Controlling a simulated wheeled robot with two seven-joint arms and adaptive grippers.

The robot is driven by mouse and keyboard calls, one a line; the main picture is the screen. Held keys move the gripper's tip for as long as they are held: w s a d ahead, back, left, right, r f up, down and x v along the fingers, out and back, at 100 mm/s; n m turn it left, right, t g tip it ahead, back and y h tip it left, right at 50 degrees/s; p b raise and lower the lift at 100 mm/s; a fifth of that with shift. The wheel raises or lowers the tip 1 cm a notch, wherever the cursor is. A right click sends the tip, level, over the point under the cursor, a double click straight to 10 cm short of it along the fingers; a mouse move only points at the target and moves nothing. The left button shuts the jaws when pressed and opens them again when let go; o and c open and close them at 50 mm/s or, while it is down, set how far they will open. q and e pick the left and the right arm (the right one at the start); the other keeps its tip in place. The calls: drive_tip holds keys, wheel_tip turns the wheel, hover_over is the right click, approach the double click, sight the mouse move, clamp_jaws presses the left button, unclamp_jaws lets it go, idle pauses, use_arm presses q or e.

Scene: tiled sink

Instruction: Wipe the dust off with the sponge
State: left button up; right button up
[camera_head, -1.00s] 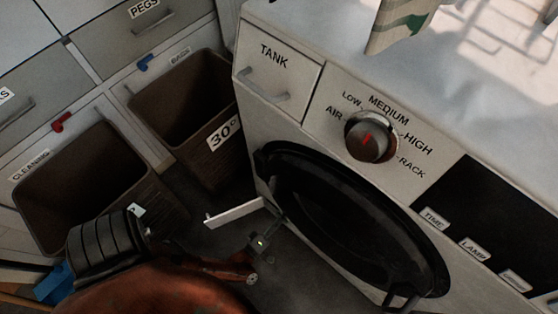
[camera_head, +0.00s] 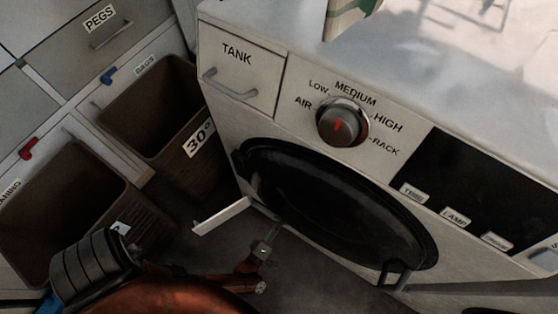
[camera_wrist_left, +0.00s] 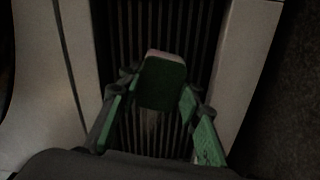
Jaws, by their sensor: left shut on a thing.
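In the left wrist view a sponge (camera_wrist_left: 163,84), dark green with a pale pinkish edge, sits between the fingers of my left gripper (camera_wrist_left: 159,90). The gripper is shut on it. Behind the sponge is a dark slatted grille (camera_wrist_left: 140,30) between pale side panels. A grey-brown fuzzy patch of dust (camera_wrist_left: 150,122) shows just below the sponge. I cannot tell whether the sponge touches the slats. In the head view my left arm reaches low beside the white machine (camera_head: 217,110), and the sponge cannot be made out there. My right gripper is not in view.
A white flap (camera_head: 222,216) stands open at the machine's lower left, close to my left arm. The round black door (camera_head: 335,205) is on the machine's front. Two brown bins (camera_head: 150,110) stand at left. Dark floor (camera_head: 325,288) shows below.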

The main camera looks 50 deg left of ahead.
use_arm(q)
drive_tip(key=shift+s+a, duration=1.2)
drive_tip(key=shift+a, duration=4.05)
drive_tip(key=shift+w+d+r, duration=0.1)
drive_tip(key=shift+w+d, duration=0.3)
drive_tip(key=shift+d, duration=1.35)
drive_tip(key=shift+w+d+r, duration=0.15)
drive_tip(key=shift+w+d, duration=0.25)
drive_tip(key=shift+d, duration=1.35)
drive_tip(key=shift+w+d+r, duration=0.1)
drive_tip(key=shift+w+d, duration=0.3)
drive_tip(key=shift+d, duration=1.35)
drive_tip(key=shift+w, duration=0.1)
drive_tip(key=shift+a, duration=0.15)
drive_tip(key=shift+s+a+r, duration=0.1)
drive_tip(key=shift+s+a, duration=0.05)
drive_tip(key=shift+a, duration=0.9)
drive_tip(key=shift+s+a, duration=0.1)
drive_tip(key=shift+a, duration=0.95)
drive_tip(key=shift+c, duration=0.3)
drive_tip(key=shift+s+a, duration=0.35)
drive_tip(key=shift+a, duration=0.7)
drive_tip(key=shift+s+a, duration=0.4)
drive_tip(key=shift+a, duration=0.7)
drive_tip(key=shift+s+a, duration=0.35)
drive_tip(key=shift+a, duration=0.7)
drive_tip(key=shift+c, duration=0.2)
